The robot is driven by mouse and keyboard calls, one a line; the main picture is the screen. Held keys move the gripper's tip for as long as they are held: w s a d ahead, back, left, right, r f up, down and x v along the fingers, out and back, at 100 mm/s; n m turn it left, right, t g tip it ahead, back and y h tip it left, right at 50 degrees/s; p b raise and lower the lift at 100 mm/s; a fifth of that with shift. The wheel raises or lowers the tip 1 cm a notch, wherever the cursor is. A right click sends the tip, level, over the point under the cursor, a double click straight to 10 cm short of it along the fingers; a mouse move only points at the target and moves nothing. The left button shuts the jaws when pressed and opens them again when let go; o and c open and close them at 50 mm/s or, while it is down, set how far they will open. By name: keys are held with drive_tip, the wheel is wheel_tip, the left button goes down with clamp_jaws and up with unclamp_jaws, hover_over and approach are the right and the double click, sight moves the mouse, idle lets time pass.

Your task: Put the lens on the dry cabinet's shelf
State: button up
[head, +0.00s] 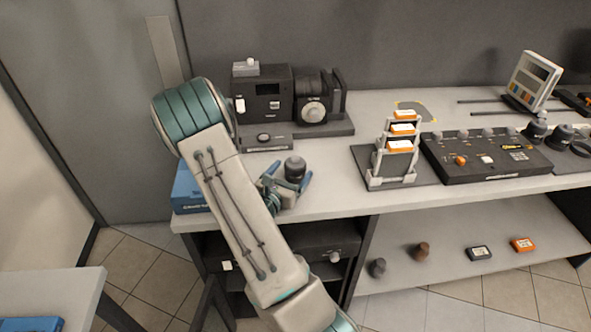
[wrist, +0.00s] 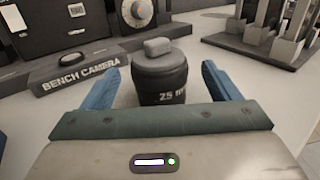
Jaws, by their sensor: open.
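The lens (head: 294,167) is a short dark cylinder standing upright on the bench top near its front edge. In the wrist view the lens (wrist: 161,78) shows a "25 mm" mark and a small grey block on top. My gripper (head: 287,181) is open, its blue fingers on either side of the lens; the wrist view shows a gap at each side. What looks like the dry cabinet (head: 312,238) is a black unit under the bench, its front showing a knob and a small white label. My arm hides part of it, and I cannot make out its shelf clearly.
A bench camera (head: 270,104) stands behind the lens. A blue box (head: 190,190) lies to the left, partly behind my arm. A rack with orange-topped cards (head: 395,155) and a control panel (head: 485,155) stand to the right. Small items sit on the lower shelf (head: 450,285).

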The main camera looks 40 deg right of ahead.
sight(298, 163)
drive_tip(key=p+x, duration=0.1)
drive_tip(key=x, duration=0.4)
drive_tip(key=shift+r, duration=0.1)
drive_tip(key=c, duration=1.6)
drive_tip(key=shift+o, duration=0.2)
drive_tip(key=shift+r, duration=0.15)
